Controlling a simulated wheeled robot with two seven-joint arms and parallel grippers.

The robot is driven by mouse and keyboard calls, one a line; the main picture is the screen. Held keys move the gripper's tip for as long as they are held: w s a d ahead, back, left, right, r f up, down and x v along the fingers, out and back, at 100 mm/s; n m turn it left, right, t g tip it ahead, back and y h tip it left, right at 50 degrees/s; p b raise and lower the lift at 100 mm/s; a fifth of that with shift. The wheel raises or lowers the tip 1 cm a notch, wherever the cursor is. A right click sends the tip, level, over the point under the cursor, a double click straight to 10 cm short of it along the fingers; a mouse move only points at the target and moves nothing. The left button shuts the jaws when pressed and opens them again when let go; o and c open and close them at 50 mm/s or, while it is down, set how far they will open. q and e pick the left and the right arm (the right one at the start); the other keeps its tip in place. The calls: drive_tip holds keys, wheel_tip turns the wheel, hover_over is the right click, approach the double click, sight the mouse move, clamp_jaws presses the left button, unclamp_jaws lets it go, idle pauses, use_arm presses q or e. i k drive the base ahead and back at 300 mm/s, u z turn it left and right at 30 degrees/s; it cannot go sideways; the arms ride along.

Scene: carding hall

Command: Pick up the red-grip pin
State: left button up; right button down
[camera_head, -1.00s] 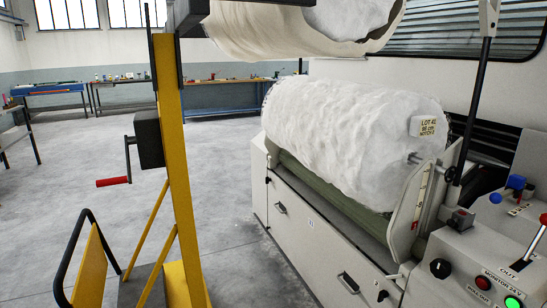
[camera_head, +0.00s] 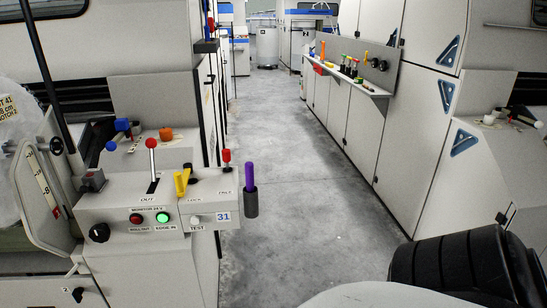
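I cannot tell for certain which piece is the red-grip pin. A small red-topped piece (camera_head: 226,157) stands upright at the back right of the grey control console (camera_head: 120,210). A taller lever with a red ball knob (camera_head: 152,143) rises from a slot marked OUT. Small red items, too small to make out, also lie on the wall shelf (camera_head: 375,88) at the upper right. A purple grip (camera_head: 249,177) stands in a dark holder on the console's right side. Neither of my grippers shows.
A grey concrete aisle (camera_head: 290,150) runs clear between the machines on the left and grey cabinets (camera_head: 415,110) on the right. The white roll (camera_head: 12,150) shows at the left edge.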

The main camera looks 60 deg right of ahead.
sight(226, 153)
drive_tip(key=z, duration=1.4)
drive_tip(key=k, duration=0.9)
drive_tip(key=z, duration=1.4)
drive_tip(key=i, duration=1.1)
drive_tip(key=u, duration=0.7)
drive_tip(key=i, duration=0.95)
drive_tip(key=u, duration=0.9)
